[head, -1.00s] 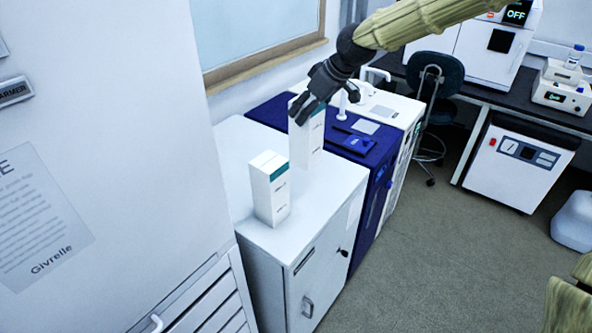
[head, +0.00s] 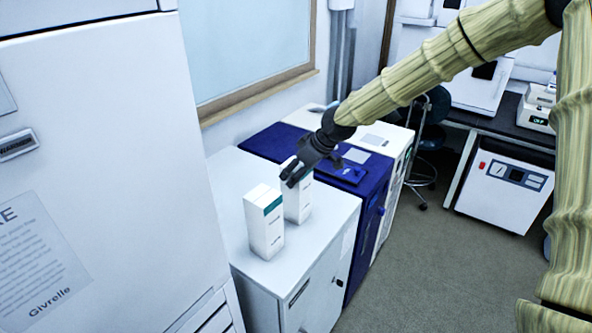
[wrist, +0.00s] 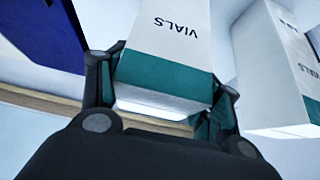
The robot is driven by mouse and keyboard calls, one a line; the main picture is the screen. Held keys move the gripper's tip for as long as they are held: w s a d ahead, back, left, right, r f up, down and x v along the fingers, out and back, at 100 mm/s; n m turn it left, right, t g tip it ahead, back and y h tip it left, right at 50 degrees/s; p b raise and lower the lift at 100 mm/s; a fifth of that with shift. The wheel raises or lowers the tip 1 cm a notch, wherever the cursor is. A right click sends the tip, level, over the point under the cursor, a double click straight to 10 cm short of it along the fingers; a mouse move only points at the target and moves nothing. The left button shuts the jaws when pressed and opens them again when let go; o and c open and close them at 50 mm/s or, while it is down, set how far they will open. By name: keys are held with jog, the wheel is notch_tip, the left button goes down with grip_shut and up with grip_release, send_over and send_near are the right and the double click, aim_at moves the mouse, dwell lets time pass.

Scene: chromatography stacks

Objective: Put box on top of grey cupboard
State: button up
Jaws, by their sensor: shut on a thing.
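My gripper (head: 312,164) is shut on the top of a white box with a teal band (head: 298,203), seen in the head view above the top of the grey cupboard (head: 325,215). The held box is upright, and its foot is at or very near the cupboard top; I cannot tell whether it touches. In the wrist view the held box (wrist: 172,38) reads VIALS, with both fingers beside its teal end. A second, similar white box (head: 264,230) stands on the cupboard, in front and to the left of the held one. It also shows in the wrist view (wrist: 272,65).
A tall white unit (head: 100,150) stands close on the left. A dark blue cabinet (head: 375,205) adjoins the cupboard's far side, with a white unit beyond it. A window (head: 250,45) is in the wall behind. The cupboard top's right front part is bare.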

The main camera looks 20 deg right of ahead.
jog(key=shift+s, duration=0.15)
jog(key=o, duration=1.5)
jog(key=shift+f, duration=0.1)
jog(key=shift+r, duration=0.2)
jog(key=shift+b+v, duration=1.05)
jog(key=shift+v, duration=4.95)
